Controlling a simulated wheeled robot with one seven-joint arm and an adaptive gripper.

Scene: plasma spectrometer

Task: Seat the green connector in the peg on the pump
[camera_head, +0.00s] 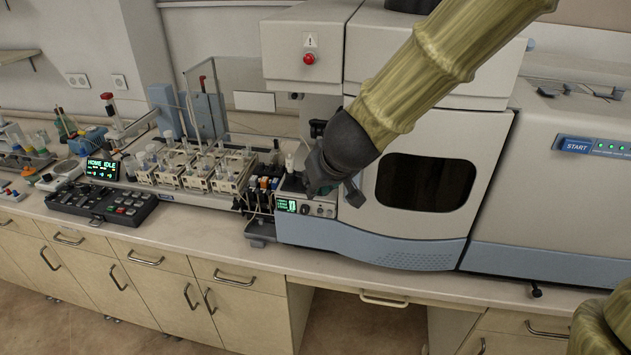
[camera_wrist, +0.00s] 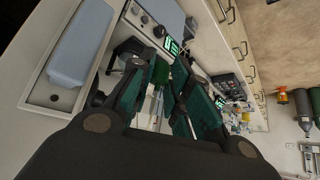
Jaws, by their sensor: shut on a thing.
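My gripper (camera_head: 318,182) hangs in front of the spectrometer, just above the small control panel at the bench's middle. In the wrist view its two dark fingers with green pads (camera_wrist: 163,80) reach forward. A small dark green piece, which I take for the green connector (camera_wrist: 160,71), shows between the fingertips, and the gripper is shut on it. The connector is hidden by my gripper in the head view. The pump (camera_head: 264,190), a dark block with thin tubes, sits left of the panel. Its peg cannot be made out in either view.
The panel with a green display (camera_head: 287,206) and knobs stands close below my gripper. The spectrometer cabinet (camera_head: 425,150) blocks the right and back. Racks of vials (camera_head: 190,170) and a black keypad (camera_head: 103,204) stand left. The bench's front strip (camera_head: 215,236) is mostly clear.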

